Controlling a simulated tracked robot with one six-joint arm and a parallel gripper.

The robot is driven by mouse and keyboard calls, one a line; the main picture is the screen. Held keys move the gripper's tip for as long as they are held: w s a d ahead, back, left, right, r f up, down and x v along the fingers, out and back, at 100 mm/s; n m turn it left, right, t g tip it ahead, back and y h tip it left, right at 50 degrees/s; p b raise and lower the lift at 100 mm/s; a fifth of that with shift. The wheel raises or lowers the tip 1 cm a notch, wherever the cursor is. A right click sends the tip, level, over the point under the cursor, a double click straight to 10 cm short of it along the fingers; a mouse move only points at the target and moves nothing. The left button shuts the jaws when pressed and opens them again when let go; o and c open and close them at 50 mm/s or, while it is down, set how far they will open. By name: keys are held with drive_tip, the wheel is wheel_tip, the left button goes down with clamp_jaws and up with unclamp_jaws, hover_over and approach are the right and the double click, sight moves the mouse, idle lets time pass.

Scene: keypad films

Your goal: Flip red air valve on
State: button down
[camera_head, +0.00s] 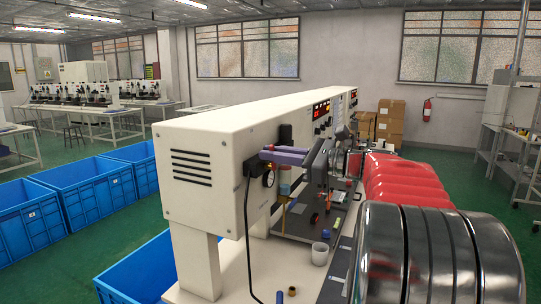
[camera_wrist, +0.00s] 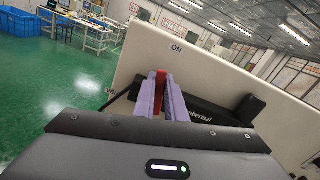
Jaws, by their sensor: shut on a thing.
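The red air valve handle (camera_wrist: 161,78) shows in the wrist view as a narrow red strip between the two purple fingers of my gripper (camera_wrist: 160,86). The fingers are shut on it, close to the cream machine panel (camera_wrist: 130,62). An ON label (camera_wrist: 177,48) is printed on the panel above the fingertips. In the head view my gripper (camera_head: 268,155) reaches the near end of the machine's front face; the red handle cannot be made out there. The valve body is mostly hidden behind the fingers.
A black bar with white lettering (camera_wrist: 205,112) lies right of the fingers. A black cable (camera_head: 248,225) hangs below the gripper. A white cup (camera_head: 320,254) and small parts stand on the bench below. Blue crates (camera_head: 90,190) stand on the floor at left.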

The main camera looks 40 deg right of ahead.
drive_tip(key=shift+w+d+m, duration=0.15)
drive_tip(key=shift+d+m, duration=0.05)
drive_tip(key=shift+m, duration=0.55)
drive_tip(key=shift+w+d+m, duration=0.1)
drive_tip(key=shift+d+m, duration=0.1)
drive_tip(key=shift+m, duration=0.55)
drive_tip(key=c, duration=1.8)
unclamp_jaws()
drive_tip(key=shift+s+d, duration=0.1)
